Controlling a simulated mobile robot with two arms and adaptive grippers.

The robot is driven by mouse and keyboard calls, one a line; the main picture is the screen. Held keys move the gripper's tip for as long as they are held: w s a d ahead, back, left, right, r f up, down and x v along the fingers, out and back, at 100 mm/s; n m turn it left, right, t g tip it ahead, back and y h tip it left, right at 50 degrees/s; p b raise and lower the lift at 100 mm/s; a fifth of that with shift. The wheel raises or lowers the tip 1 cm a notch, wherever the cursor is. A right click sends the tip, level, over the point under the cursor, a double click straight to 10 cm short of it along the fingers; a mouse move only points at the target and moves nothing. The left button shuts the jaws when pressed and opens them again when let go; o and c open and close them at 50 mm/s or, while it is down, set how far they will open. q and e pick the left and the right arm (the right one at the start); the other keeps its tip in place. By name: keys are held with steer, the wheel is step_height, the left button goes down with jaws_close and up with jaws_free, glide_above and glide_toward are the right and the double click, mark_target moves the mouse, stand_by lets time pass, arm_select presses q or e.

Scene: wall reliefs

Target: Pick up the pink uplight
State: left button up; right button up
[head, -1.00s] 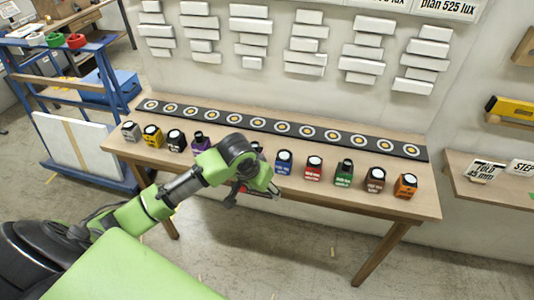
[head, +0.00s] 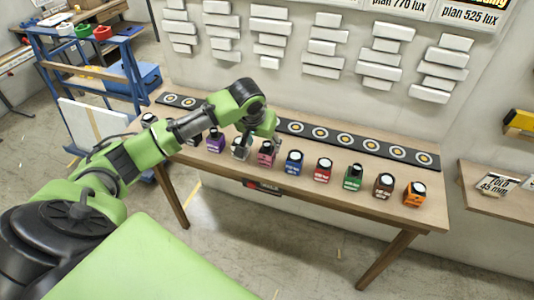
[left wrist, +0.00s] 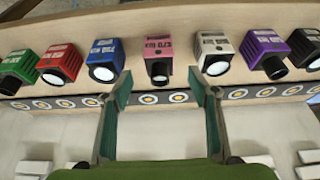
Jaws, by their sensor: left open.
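The pink uplight (head: 266,154) stands on the wooden bench, between a white uplight (head: 241,147) and a blue uplight (head: 294,162). My left gripper (head: 259,140) is just above and behind it, and partly covers it in the head view. In the left wrist view, the pink uplight (left wrist: 158,46) sits near the top middle, with its lens toward the camera. The open fingers of my left gripper (left wrist: 160,84) point toward it, one on each side of its line, with nothing between them. My right gripper is not in view.
Purple (head: 215,140), red (head: 323,170), green (head: 353,177), brown (head: 384,186) and orange (head: 414,194) uplights share the row. A black strip with ringed discs (head: 345,139) runs behind them. White relief blocks (head: 327,48) cover the wall above.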

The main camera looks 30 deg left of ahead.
mark_target(266, 151)
arm_select(q)
steer(key=x, duration=0.2)
steer(key=shift+w+f, duration=0.15)
steer(key=shift+f, duration=0.05)
steer(key=shift+w+f+p, duration=0.1)
steer(key=shift+f+p, duration=0.1)
steer(key=shift+p, duration=0.1)
steer(key=shift+p+x, duration=0.65)
steer(key=shift+x, duration=1.75)
steer(key=c, duration=1.3)
